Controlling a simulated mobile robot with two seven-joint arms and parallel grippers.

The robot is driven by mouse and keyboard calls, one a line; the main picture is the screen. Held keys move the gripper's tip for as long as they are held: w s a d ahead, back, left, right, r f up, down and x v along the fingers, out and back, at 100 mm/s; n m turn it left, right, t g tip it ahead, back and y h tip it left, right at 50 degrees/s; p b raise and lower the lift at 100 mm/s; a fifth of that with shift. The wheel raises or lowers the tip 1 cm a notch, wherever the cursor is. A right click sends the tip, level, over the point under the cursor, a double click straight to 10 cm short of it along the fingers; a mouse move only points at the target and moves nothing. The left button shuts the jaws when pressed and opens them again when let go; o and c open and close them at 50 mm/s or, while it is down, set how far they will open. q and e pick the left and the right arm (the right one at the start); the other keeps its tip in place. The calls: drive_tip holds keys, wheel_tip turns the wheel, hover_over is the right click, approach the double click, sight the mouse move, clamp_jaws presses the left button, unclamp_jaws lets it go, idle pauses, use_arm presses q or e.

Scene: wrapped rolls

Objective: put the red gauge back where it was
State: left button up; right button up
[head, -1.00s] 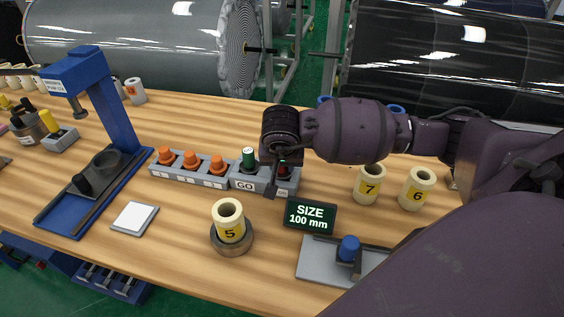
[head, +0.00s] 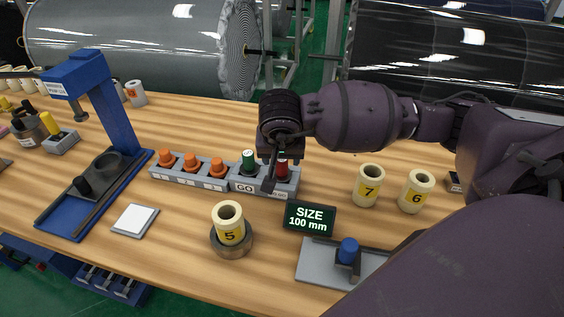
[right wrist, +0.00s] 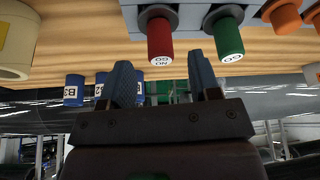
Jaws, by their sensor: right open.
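The red gauge (head: 282,169), marked NO GO in the right wrist view (right wrist: 160,42), stands upright in the right end of the grey holder (head: 262,189). The green GO gauge (head: 249,163) stands beside it on the left; it also shows in the right wrist view (right wrist: 229,40). My right gripper (head: 275,175) is open and empty at the red gauge, partly covering it in the head view. In the right wrist view its two blue fingers (right wrist: 161,78) are apart, with the red gauge beyond their tips. My left gripper is not in view.
Orange plugs (head: 191,161) fill the grey block to the left. Roll 5 (head: 229,222) sits on a round base in front; rolls 7 (head: 368,186) and 6 (head: 416,191) stand right. The size display (head: 308,217) and blue-knobbed fixture (head: 348,251) are near the front.

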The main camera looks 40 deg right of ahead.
drive_tip(key=v, duration=0.6)
drive_tip(key=shift+r, duration=0.3)
drive_tip(key=shift+s+a, duration=0.1)
drive_tip(key=shift+s, duration=0.05)
